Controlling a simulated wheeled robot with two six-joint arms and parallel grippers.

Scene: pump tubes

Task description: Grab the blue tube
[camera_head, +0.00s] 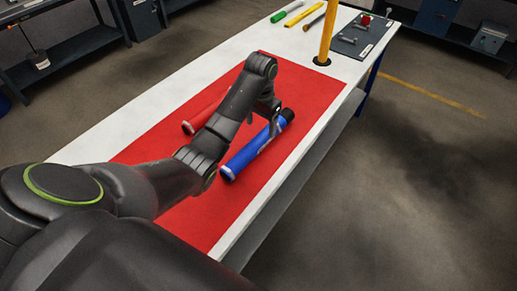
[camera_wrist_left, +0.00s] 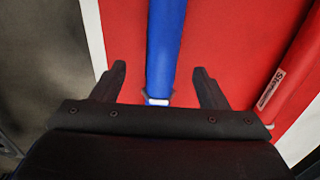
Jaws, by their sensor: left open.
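The blue tube (camera_head: 246,158) lies on the red mat (camera_head: 290,85) on the white table, with a black end at its far side. My left gripper (camera_head: 272,120) is over the tube's far part in the head view, partly hidden by my own arm. In the left wrist view the gripper (camera_wrist_left: 160,78) is open, and the blue tube (camera_wrist_left: 166,40) runs between the two fingers with a gap on each side. I cannot tell the exact height of the fingers over it. My right gripper is not in view.
A red tube (camera_head: 190,126) lies left of the blue one, partly behind my arm; its white label shows in the wrist view (camera_wrist_left: 271,89). A yellow post (camera_head: 327,40) stands beyond the mat. Green and yellow tubes (camera_head: 303,16) and a grey plate (camera_head: 358,42) lie at the far end.

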